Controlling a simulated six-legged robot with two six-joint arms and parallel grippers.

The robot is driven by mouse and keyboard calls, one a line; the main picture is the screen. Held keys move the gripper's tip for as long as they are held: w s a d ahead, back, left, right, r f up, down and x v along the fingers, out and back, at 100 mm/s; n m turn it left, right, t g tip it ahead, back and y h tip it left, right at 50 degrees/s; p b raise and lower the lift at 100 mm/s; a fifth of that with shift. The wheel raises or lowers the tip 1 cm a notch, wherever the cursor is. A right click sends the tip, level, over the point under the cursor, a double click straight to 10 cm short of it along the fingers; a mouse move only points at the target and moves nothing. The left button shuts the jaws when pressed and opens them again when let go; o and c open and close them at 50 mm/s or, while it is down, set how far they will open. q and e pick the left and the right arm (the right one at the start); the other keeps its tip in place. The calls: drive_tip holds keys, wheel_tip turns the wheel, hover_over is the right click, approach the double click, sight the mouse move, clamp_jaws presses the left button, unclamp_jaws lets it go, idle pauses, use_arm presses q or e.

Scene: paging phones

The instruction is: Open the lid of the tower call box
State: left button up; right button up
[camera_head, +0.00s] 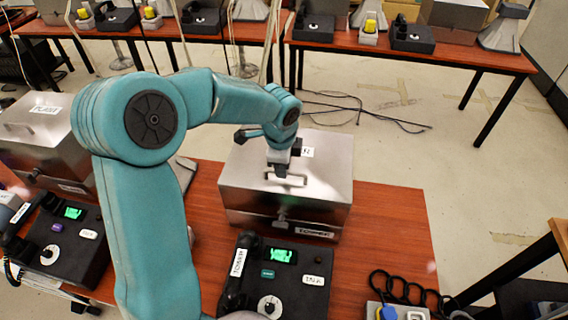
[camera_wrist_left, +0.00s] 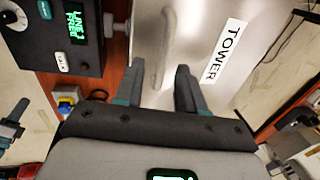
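The tower call box (camera_head: 240,195) is a brushed-metal box on the red-brown table, with its lid closed. A TOWER label is on its front, and another (camera_wrist_left: 222,50) is on the lid in the left wrist view. A pale bar handle (camera_head: 292,181) lies on top of the lid; it also shows in the left wrist view (camera_wrist_left: 166,45). A latch (camera_head: 282,216) is at the front. My left gripper (camera_head: 281,170) points down at the handle. In the wrist view its fingers (camera_wrist_left: 160,85) are apart, with the handle in line with the gap; contact is unclear. My right gripper is out of view.
A black TOWER phone (camera_head: 310,262) with a green screen stands in front of the box. Another metal box (camera_head: 45,140) and phone (camera_head: 75,250) are at left. Coiled black cord (camera_head: 405,290) lies at front right. The table right of the box (camera_head: 395,215) is clear.

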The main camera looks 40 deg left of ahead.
use_arm(q)
drive_tip(key=f, duration=0.1)
drive_tip(key=w+a+f, duration=0.1)
drive_tip(key=shift+w+f, duration=0.1)
drive_tip(key=shift+f, duration=0.5)
drive_tip(key=shift+s+d+r, duration=0.2)
drive_tip(key=shift+s+d, duration=0.1)
drive_tip(key=shift+d, duration=0.05)
drive_tip(key=shift+w+a+f, duration=0.25)
drive_tip(key=shift+w, duration=0.05)
clamp_jaws()
drive_tip(key=shift+r, duration=0.1)
drive_tip(key=shift+r, duration=0.1)
